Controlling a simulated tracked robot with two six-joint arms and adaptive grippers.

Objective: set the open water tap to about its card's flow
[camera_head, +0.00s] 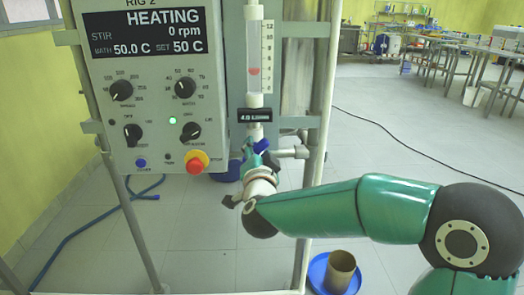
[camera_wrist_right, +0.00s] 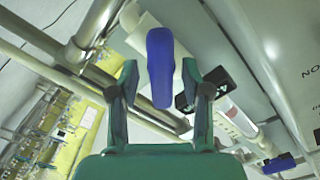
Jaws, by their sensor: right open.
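The tap's blue handle (camera_head: 262,146) sits below the flow tube, partly hidden by my right gripper (camera_head: 254,172). In the wrist view the blue handle (camera_wrist_right: 160,60) stands between the two spread fingers of my right gripper (camera_wrist_right: 160,88), with gaps on both sides. The flow tube (camera_head: 254,50) holds a red float (camera_head: 254,71) low on its scale; the exact mark is too small to read surely. The black card (camera_head: 255,115) under the tube appears to read 4.0 L/min. My left gripper is not in view.
The control panel (camera_head: 150,85) with knobs and a red stop button (camera_head: 196,162) is close left of the tap. Frame posts (camera_head: 325,100) stand to the right. Another blue handle (camera_wrist_right: 280,162) shows in the wrist view. A blue tray (camera_head: 318,272) with a brown beaker (camera_head: 341,270) is below.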

